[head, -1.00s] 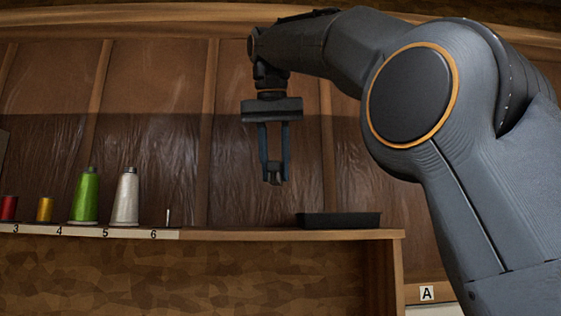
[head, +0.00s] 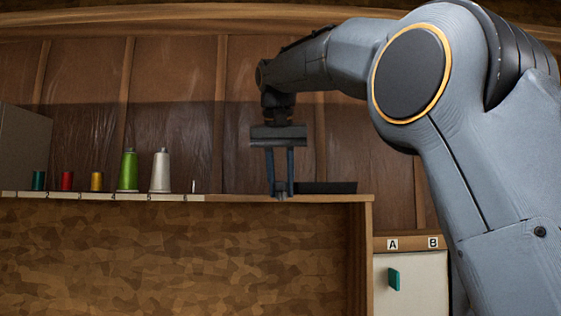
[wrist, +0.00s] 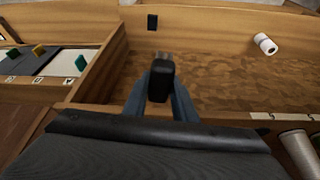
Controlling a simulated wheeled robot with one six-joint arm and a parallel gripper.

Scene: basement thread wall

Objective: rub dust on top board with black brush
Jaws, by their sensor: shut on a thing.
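My gripper (head: 281,188) is low at the front edge of the top board (head: 235,198), left of a black tray. In the wrist view, its two blue fingers (wrist: 161,92) are shut on a black block-like thing (wrist: 161,80), which I take for the black brush. Small pale tips show just beyond it. The head view shows only a small grey end between the fingertips, and I cannot tell whether it touches the board. I cannot make out any dust on the board.
Thread spools, including a green cone (head: 128,172) and a white cone (head: 160,172), stand left on the board. The black tray (head: 335,188) sits at its right end. A lower cabinet (head: 412,285) has a teal handle. A white roll (wrist: 265,43) shows in the wrist view.

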